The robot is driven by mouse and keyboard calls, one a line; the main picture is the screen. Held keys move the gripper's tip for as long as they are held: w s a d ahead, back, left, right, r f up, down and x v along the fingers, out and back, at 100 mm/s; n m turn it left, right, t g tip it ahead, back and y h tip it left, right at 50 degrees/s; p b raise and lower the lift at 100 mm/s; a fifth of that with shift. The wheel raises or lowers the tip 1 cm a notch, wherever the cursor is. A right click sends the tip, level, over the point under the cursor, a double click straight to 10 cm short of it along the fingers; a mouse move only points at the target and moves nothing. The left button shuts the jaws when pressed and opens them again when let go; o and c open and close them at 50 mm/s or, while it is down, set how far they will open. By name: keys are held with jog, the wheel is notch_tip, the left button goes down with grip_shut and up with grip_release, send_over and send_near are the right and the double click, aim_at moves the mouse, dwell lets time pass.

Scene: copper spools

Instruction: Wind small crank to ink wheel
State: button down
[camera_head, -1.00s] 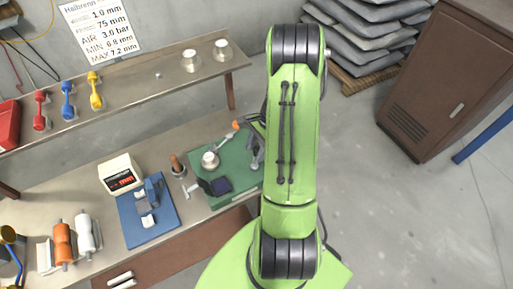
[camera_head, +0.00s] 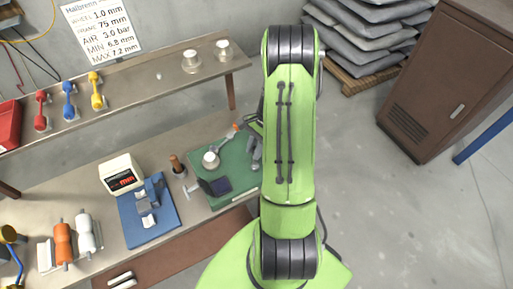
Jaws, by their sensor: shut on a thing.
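The small crank (camera_head: 224,144) stands on the green mat (camera_head: 238,172), with a pale round hub (camera_head: 210,160) at its lower left end. Its thin arm slants up and right to an orange handle (camera_head: 236,127). My gripper (camera_head: 247,122) is at the handle, shut on it as far as I can tell; my green arm hides most of the gripper. A dark block (camera_head: 217,187) sits in front of the hub. A grey fixture (camera_head: 254,151) stands at the mat's right, partly behind my arm. I cannot tell for sure which part is the ink wheel.
A blue plate with a fixture (camera_head: 148,212) and a white box with a red display (camera_head: 121,174) stand left of the mat. A brown-handled tool in a holder (camera_head: 177,166) is close by. The shelf (camera_head: 140,88) above holds coloured handles and metal pieces.

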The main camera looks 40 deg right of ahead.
jog(key=n, duration=0.2)
jog(key=a+n+g, duration=0.1)
jog(key=w+n+g, duration=0.1)
jog(key=n, duration=0.1)
jog(key=shift+a+n+h, duration=0.15)
jog(key=shift+n+h, duration=0.15)
jog(key=n, duration=0.1)
jog(key=a+n+g+h+b, duration=0.1)
jog(key=n, duration=0.3)
jog(key=shift+w+a+g+b, duration=0.1)
jog(key=shift+a+g+b, duration=0.2)
jog(key=shift+a+g, duration=0.1)
jog(key=n, duration=0.2)
jog(key=a+n+h, duration=0.1)
jog(key=n, duration=0.1)
jog(key=shift+g+h+b, duration=0.3)
jog(key=n, duration=0.1)
jog(key=n+h, duration=0.1)
jog(key=shift+s+a+n, duration=0.3)
jog(key=shift+s, duration=0.1)
jog(key=n, duration=0.2)
jog(key=n+h, duration=0.1)
jog(key=shift+s+a, duration=0.35)
jog(key=shift+s, duration=0.05)
jog(key=shift+s+a+n+h, duration=0.1)
jog(key=shift+s+n+h, duration=0.15)
jog(key=shift+n, duration=0.45)
jog(key=shift+s+a+n+h, duration=0.1)
jog(key=shift+n+h, duration=0.25)
jog(key=shift+n, duration=0.35)
